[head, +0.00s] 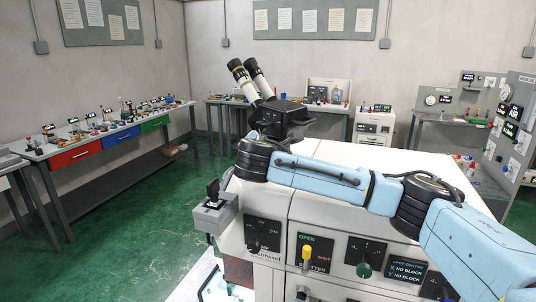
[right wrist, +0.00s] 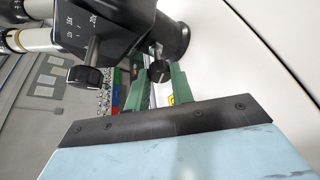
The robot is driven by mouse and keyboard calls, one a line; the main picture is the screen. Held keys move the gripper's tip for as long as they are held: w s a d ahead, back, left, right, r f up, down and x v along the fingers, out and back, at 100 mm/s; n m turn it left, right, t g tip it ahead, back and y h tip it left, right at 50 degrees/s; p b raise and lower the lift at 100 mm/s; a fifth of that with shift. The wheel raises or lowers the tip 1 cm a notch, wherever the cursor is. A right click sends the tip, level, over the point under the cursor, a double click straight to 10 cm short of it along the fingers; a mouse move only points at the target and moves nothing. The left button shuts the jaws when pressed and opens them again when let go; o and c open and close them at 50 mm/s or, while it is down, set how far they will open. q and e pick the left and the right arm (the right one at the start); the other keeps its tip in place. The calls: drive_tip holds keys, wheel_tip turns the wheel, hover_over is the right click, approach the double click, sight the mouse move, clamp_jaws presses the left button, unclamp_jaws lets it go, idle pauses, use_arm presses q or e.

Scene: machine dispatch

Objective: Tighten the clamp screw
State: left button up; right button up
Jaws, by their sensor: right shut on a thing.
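A black binocular microscope head (head: 280,116) with two white eyepiece tubes stands on top of a white machine (head: 345,158). In the right wrist view the microscope head (right wrist: 118,28) fills the upper left. A small dark screw knob (right wrist: 158,70), apparently the clamp screw, sits below the head's round black neck. My right gripper (right wrist: 157,77) is shut on this knob, with one green finger on each side. A second black knob (right wrist: 85,77) stands left of the fingers, apart from them. In the head view my blue right arm hides the gripper and the screw. My left gripper is not in view.
Cluttered benches line the walls. Green floor (head: 140,220) is free left of the machine.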

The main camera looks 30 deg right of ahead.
drive_tip(key=o, duration=1)
drive_tip(key=shift+s+a, duration=0.1)
drive_tip(key=b+v, duration=0.2)
drive_tip(key=v, duration=0.8)
drive_tip(key=shift+s+a+f+b, duration=0.1)
drive_tip(key=shift+s+b, duration=0.05)
drive_tip(key=shift+b, duration=0.15)
drive_tip(key=shift+p+v, duration=0.8)
drive_tip(key=shift+v, duration=0.7)
